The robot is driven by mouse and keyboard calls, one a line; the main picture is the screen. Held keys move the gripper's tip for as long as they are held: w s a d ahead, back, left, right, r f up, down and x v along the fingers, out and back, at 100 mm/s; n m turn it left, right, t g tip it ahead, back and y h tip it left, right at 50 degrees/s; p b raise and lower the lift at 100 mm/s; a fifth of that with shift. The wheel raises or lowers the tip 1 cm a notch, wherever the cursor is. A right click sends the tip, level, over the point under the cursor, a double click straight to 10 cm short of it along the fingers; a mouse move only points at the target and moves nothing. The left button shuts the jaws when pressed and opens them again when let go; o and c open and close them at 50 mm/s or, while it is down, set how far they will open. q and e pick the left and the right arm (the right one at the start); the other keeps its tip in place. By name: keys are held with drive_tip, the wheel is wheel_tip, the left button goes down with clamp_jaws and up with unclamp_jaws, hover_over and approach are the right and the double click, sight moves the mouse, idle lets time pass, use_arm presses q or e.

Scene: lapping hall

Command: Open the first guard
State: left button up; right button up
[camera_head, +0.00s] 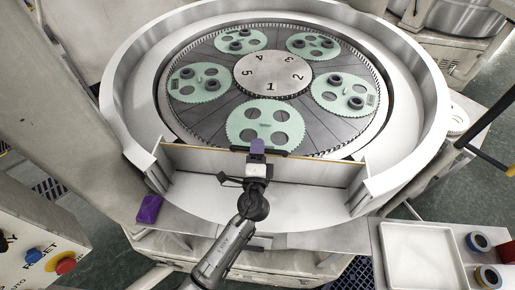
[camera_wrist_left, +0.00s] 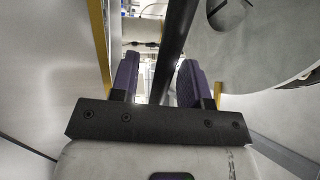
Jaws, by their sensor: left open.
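The guard is a low panel (camera_head: 200,158) with a thin yellow top edge, standing across the front opening of the round white machine wall. A dark bar, apparently its handle, lies at the middle of that edge in the head view; a dark bar (camera_wrist_left: 178,45) also runs between my fingers in the left wrist view. My left gripper (camera_head: 257,147) is at the middle of the guard, its purple fingers open on either side of the bar. I see a gap beside the bar; contact is unclear. The guard looks closed across the opening. My right gripper is out of view.
Behind the guard, green carriers (camera_head: 265,124) with dark rings lie around a numbered centre plate (camera_head: 272,74). A purple block (camera_head: 149,208) sits at the left ledge. A white tray (camera_head: 418,256) and coloured rolls (camera_head: 479,242) are at right. A control panel (camera_head: 35,255) is at lower left.

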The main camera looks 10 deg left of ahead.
use_arm(q)
clamp_jaws()
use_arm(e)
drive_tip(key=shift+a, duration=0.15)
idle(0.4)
use_arm(q)
drive_tip(key=s+f+t+b, duration=0.2)
drive_tip(key=s+b, duration=0.4)
drive_tip(key=b, duration=0.9)
drive_tip(key=s+f+t+y+b, duration=0.1)
drive_tip(key=s+f+t+b, duration=0.2)
drive_tip(key=b, duration=1.3)
drive_tip(key=s+t, duration=0.1)
drive_tip(key=s, duration=0.2)
drive_tip(key=shift+n+t, duration=0.4)
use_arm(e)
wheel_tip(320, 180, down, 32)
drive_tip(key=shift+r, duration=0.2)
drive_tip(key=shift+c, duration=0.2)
